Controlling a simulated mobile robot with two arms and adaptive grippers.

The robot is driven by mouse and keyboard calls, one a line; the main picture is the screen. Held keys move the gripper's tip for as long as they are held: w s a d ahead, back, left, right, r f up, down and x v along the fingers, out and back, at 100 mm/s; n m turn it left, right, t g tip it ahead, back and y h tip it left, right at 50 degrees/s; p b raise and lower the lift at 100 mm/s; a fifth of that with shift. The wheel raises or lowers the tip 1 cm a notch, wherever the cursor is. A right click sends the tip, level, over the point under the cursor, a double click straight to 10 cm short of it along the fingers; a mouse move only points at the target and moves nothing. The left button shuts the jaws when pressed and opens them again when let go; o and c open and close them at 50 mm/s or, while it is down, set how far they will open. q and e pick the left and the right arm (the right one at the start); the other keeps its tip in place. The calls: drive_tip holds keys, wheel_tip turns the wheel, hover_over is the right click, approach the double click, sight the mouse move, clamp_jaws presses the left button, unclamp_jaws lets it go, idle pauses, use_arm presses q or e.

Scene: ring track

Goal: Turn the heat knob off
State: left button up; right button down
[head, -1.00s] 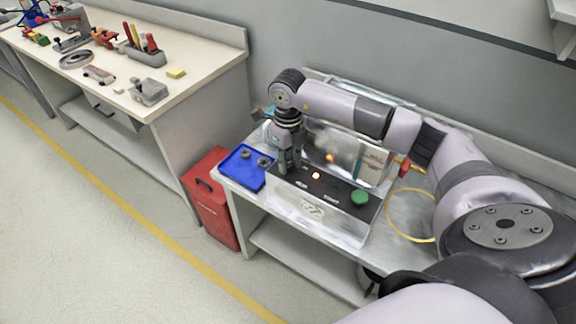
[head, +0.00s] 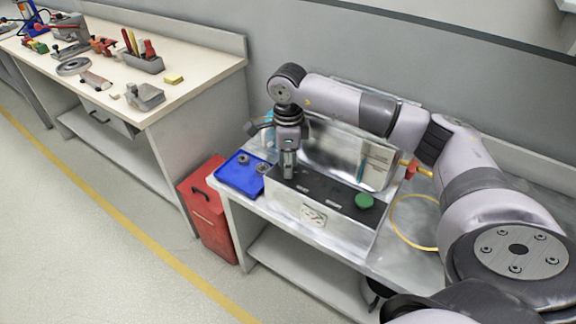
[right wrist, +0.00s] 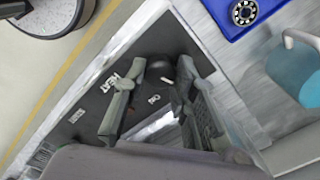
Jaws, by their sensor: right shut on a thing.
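A metal heater box (head: 345,228) with a black top panel (head: 325,188) stands on the right bench. My right gripper (head: 289,174) points down at the panel's left end, its jaws shut on the heat knob, which the fingers hide in the head view. In the right wrist view my right gripper (right wrist: 160,72) has a finger on each side of the dark knob, which blends into the black panel (right wrist: 95,105). The labels HEAT and START and an ON mark show on the panel. No orange light glows. My left gripper is not in view.
A green button (head: 364,200) sits at the panel's right end. A blue tray (head: 240,178) with small round parts lies left of the box. A red bin (head: 210,215) stands below the bench's left edge.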

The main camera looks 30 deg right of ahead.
drive_tip(key=shift+r, duration=0.1)
drive_tip(key=shift+w, duration=0.1)
idle(0.3)
drive_tip(key=c, duration=1.3)
unclamp_jaws()
wheel_tip(320, 180, up, 12)
